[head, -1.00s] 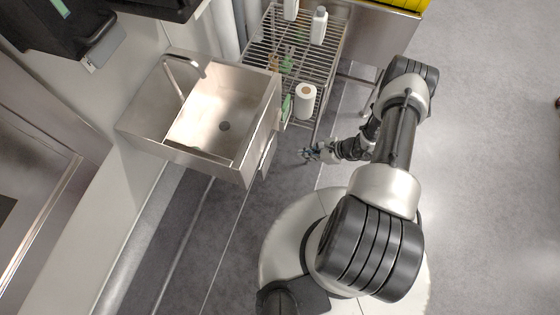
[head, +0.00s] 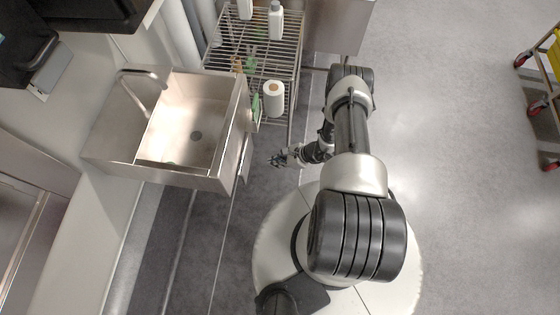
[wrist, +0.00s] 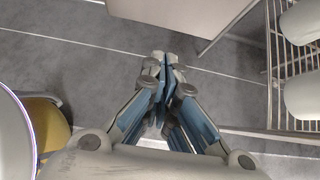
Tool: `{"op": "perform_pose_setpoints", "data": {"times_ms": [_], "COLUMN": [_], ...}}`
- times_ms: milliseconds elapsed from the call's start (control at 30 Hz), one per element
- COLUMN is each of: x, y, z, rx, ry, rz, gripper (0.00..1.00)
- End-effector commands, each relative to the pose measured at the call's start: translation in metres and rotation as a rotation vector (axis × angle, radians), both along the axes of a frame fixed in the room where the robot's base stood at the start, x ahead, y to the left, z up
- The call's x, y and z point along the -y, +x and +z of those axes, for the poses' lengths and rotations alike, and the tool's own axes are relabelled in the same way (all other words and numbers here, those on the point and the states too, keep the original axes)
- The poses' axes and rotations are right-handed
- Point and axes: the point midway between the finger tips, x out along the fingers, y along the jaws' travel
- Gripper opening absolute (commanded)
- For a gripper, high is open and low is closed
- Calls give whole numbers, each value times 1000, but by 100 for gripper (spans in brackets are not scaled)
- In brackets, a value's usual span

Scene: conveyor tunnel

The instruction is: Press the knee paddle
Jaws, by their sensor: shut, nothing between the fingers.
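A steel sink (head: 190,120) stands on the left in the head view, its front facing my arm. A narrow upright plate (head: 245,162) shows at its front below the rim; it may be the knee paddle, seen nearly edge-on. My gripper (head: 277,160) is low, just right of this plate, with a gap of floor visible between them in the picture. In the wrist view my gripper (wrist: 166,58) has its blue-grey fingers together and empty over grey floor. A pale panel (wrist: 180,12) lies ahead of the fingertips at the top; I cannot tell whether it is the paddle.
A wire rack (head: 270,50) with white bottles and a paper roll (head: 273,97) stands beyond the sink; its wires also show at right in the wrist view (wrist: 275,75). A cart with red casters (head: 535,108) is at far right. Floor between is clear.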

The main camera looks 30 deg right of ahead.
Motion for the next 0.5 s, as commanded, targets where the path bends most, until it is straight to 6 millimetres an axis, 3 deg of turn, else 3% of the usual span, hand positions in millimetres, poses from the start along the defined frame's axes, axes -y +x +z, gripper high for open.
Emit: {"op": "perform_pose_setpoints", "data": {"times_ms": [33, 200, 500], "x": [-8, -28, -55], "y": [4, 18, 40], "z": [-13, -37, -31], "rx": [0, -1, 0], "ry": [0, 0, 0], "rz": [6, 4, 1], "gripper": [0, 0, 0]}}
